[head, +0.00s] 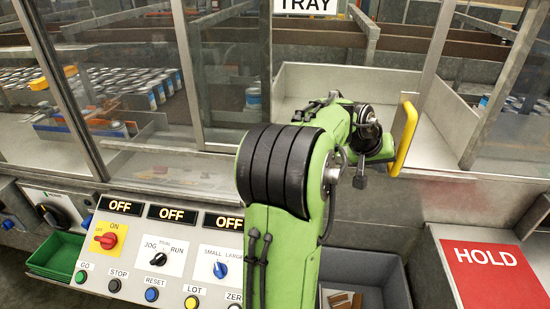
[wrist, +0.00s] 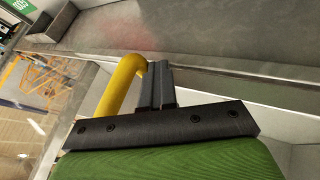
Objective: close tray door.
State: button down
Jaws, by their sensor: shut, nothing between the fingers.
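The yellow handle (head: 405,138) is an upright bar at the right side of the tray opening, by a slanted metal frame post (head: 437,50) of the tray door. How far the door stands open is hard to tell. The open-topped metal tray (head: 310,75) shows behind my arm, under the TRAY sign. In the wrist view, my gripper (wrist: 157,75) is shut and empty, its dark fingers just right of the yellow handle (wrist: 120,85). The fingers are beside the bar, not around it; contact is unclear. In the head view my arm's end hides the fingertips.
A control panel (head: 160,240) with knobs and buttons lies at the lower left. A red HOLD plate (head: 497,275) is at the lower right. A grey bin (head: 390,285) sits below my arm. Glass panes (head: 140,70) cover cans at the left.

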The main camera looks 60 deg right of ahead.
jog(key=s+d+p, duration=0.2)
jog(key=s+d, duration=0.1)
jog(key=s, duration=0.5)
jog(key=s+d+p, duration=0.1)
jog(key=s+d, duration=0.2)
jog(key=s, duration=0.6)
jog(key=shift+s+r+p, duration=0.15)
jog(key=shift+s+p, duration=0.15)
jog(key=shift+p, duration=0.1)
jog(key=shift+d, duration=0.1)
